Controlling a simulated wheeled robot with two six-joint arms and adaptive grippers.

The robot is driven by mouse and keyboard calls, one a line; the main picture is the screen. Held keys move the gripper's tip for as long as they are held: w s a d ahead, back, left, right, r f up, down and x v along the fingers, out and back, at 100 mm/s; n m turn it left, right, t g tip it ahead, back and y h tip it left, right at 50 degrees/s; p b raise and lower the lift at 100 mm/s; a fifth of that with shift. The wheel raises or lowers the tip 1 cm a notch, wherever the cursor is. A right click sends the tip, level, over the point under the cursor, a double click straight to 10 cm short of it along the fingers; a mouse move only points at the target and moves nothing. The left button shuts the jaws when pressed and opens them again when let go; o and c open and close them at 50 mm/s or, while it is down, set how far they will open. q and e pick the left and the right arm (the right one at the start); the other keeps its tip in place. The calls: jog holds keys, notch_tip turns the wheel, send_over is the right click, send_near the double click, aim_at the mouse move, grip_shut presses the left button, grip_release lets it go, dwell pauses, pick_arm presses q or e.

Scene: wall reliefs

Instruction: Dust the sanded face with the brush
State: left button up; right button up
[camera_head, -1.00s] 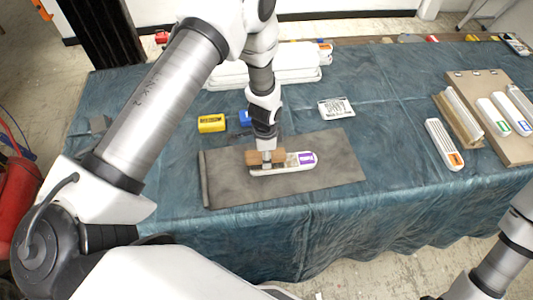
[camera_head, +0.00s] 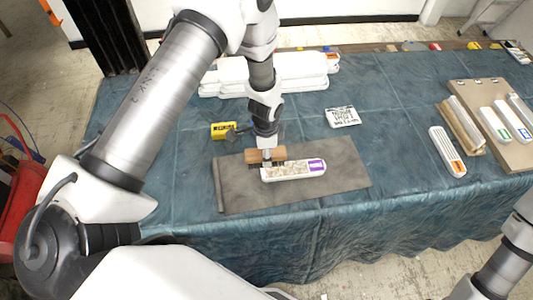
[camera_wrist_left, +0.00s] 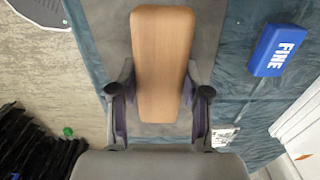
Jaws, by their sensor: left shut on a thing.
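My left gripper (camera_head: 266,155) is shut on a brush with a tan wooden back (camera_head: 279,153) and dark bristles. The brush is held bristles down at the left end of a pale relief piece (camera_head: 293,171) with a purple end. I cannot tell whether the bristles touch its face. The piece lies flat on a grey mat (camera_head: 290,195). In the left wrist view the brush's wooden back (camera_wrist_left: 162,60) sits between both fingers and hides the piece. My right gripper is out of view; only part of that arm shows at lower right.
A yellow block (camera_head: 223,130) and a white printed packet (camera_head: 342,117) lie behind the mat. A blue block marked FINE (camera_wrist_left: 277,50) is in the wrist view. Another white piece (camera_head: 446,151) and a board (camera_head: 500,130) are at right.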

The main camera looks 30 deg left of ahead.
pick_arm(q)
jog(key=shift+r+p, duration=0.45)
jog(key=shift+r, duration=0.65)
jog(key=shift+d, duration=0.1)
jog(key=shift+f, duration=0.1)
